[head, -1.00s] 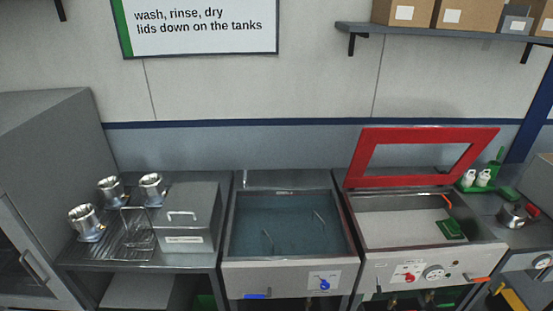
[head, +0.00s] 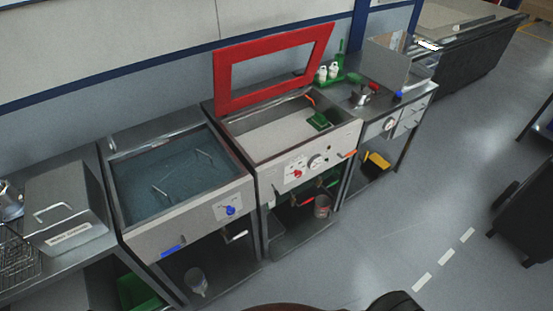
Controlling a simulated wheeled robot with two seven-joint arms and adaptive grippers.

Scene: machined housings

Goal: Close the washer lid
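The washer lid (head: 222,78) is a red frame with a window. It stands raised, tilted up along the back edge of the right-hand tank. That tank, the washer (head: 262,172), has a pale surface inside, a red knob and a dial on its front, and an orange handle (head: 347,154) at its front right. A green item (head: 319,121) lies inside at the right. Neither of my grippers shows in the head view.
A water-filled tank (head: 180,222) with a blue knob stands left of the washer. A grey lidded box (head: 66,222) is further left. A bench (head: 390,95) with a metal pot (head: 360,96) is to the right. The floor (head: 400,235) in front is open; dark furniture stands far right.

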